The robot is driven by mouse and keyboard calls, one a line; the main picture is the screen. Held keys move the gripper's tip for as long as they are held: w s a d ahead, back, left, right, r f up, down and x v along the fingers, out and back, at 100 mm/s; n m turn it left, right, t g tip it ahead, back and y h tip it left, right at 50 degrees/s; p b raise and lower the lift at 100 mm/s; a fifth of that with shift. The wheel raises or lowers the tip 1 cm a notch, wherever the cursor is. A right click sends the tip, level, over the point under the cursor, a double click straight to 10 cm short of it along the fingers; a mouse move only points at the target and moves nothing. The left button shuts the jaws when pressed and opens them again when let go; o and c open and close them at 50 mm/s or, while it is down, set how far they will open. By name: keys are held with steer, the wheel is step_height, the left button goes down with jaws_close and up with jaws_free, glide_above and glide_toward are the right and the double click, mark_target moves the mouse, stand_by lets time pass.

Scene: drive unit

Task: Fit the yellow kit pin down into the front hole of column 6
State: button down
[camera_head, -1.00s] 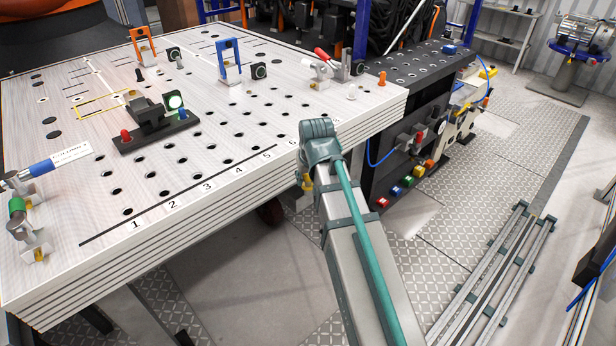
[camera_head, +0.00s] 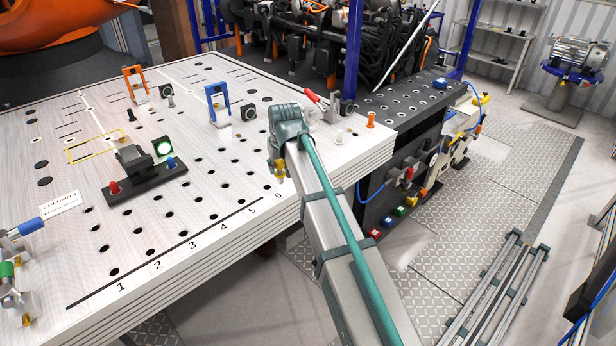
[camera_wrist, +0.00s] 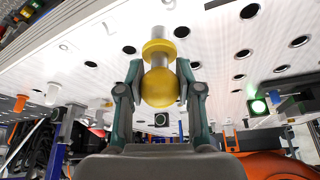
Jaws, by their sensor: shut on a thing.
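The yellow pin shows in the wrist view (camera_wrist: 160,90), with a round yellow head, a yellow collar and a silver shaft. My gripper (camera_head: 278,158) is shut on the round head, one finger on each side. In the head view the yellow pin (camera_head: 279,172) hangs under my gripper, over the front of the white table near the printed 6. A dark hole (camera_head: 267,183) lies just left of it, at the front of column 6. In the wrist view the silver tip is beside a hole (camera_wrist: 182,32), apart from it in the picture. I cannot tell its height above the table.
A black fixture (camera_head: 145,182) with red and blue knobs stands on the table (camera_head: 200,255) to the left. A blue bracket (camera_head: 219,105), a red-handled clamp (camera_head: 325,105) and an orange pin (camera_head: 371,120) stand farther back. The table's front edge is close to my gripper.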

steer(key=w+a+r+p, duration=0.1)
steer(key=w+a+r, duration=0.2)
steer(key=a, duration=0.2)
steer(key=shift+n, duration=0.4)
steer(key=shift+w+d+f+b, duration=0.1)
steer(key=shift+f+b, duration=0.65)
steer(key=shift+f, duration=0.75)
steer(key=shift+w+d+f+b, duration=0.1)
steer(key=shift+f+b, duration=0.65)
steer(key=shift+f, duration=0.7)
steer(key=shift+f, duration=0.55)
steer(key=shift+f+b, duration=0.85)
steer(key=shift+f, duration=0.65)
steer(key=shift+f, duration=0.1)
steer(key=c, duration=0.7)
jaws_free()
steer(key=shift+s, duration=0.1)
